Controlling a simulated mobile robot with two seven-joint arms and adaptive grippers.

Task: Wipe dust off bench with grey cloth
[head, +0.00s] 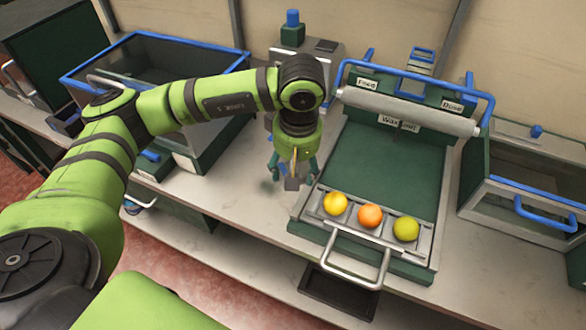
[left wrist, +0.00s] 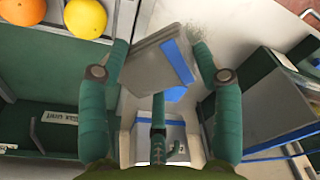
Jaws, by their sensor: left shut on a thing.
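My left gripper (head: 292,172) is over the bench (head: 235,190), just left of the green machine with the fruit. It also shows in the left wrist view (left wrist: 162,50). It is shut on the grey cloth (left wrist: 150,62), which has a blue stripe and sits between the two fingers. In the head view only a small grey piece of the cloth (head: 292,184) shows below the fingers. A speckled patch of dust (left wrist: 204,30) lies on the pale bench top beside the right fingertip in the left wrist view. I cannot tell whether the cloth touches the bench. My right gripper is not in view.
The green machine (head: 385,165) holds a yellow (head: 335,203), an orange (head: 370,216) and a yellow-green fruit (head: 406,229) in its front tray. A blue-rimmed glass bin (head: 150,75) stands left. Another glass-fronted box (head: 530,180) stands right. The front bench strip is mostly clear.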

